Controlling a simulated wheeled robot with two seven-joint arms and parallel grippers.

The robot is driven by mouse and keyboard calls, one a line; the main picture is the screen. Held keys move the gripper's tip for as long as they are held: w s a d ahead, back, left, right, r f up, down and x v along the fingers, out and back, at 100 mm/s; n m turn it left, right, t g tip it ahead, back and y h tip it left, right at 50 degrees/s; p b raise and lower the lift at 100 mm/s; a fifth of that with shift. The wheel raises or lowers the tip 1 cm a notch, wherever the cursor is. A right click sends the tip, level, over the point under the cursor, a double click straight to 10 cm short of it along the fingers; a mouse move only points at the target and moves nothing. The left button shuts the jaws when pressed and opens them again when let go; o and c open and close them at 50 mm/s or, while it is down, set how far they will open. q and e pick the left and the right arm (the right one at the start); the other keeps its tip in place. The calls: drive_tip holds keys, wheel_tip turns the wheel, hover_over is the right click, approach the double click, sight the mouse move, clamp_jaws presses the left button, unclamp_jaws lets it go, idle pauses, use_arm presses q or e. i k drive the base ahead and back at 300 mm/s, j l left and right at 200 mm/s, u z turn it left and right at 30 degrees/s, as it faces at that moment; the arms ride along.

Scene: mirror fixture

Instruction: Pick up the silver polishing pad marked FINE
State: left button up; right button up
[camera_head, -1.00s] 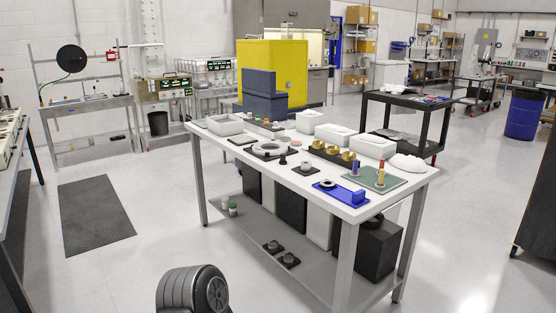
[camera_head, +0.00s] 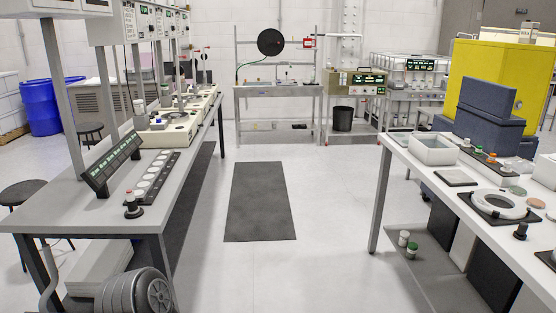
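No silver pad with a readable FINE mark shows. On the left bench, a black strip (camera_head: 171,159) holds a row of several pale round discs; any lettering on them is too small to read. On the right table, a small greenish disc (camera_head: 517,190) and a tan disc (camera_head: 535,203) lie near a white ring on a black base (camera_head: 498,205). Neither of my grippers is in view.
The left bench (camera_head: 50,205) and the right white table (camera_head: 470,215) flank an open floor aisle with a dark mat (camera_head: 258,200). A grey workstation (camera_head: 277,92) stands at the back. A black bin (camera_head: 342,118) is beside it. A stool (camera_head: 20,195) is at far left.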

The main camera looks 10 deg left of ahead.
sight(467, 141)
drive_tip(key=i+u, duration=0.15)
drive_tip(key=i, duration=0.45)
drive_tip(key=i+u, duration=0.15)
drive_tip(key=i, duration=0.45)
drive_tip(key=i+l+u, duration=0.15)
drive_tip(key=i, duration=0.45)
drive_tip(key=i+l+u, duration=0.2)
drive_tip(key=i+u, duration=0.2)
drive_tip(key=i+l+u, duration=1.15)
drive_tip(key=l+z, duration=0.1)
drive_tip(key=z, duration=4.35)
drive_tip(key=i+j, duration=0.15)
drive_tip(key=j, duration=0.25)
drive_tip(key=i+j, duration=0.15)
drive_tip(key=j, duration=0.2)
drive_tip(key=i+j, duration=0.15)
drive_tip(key=j, duration=0.25)
drive_tip(key=z, duration=0.05)
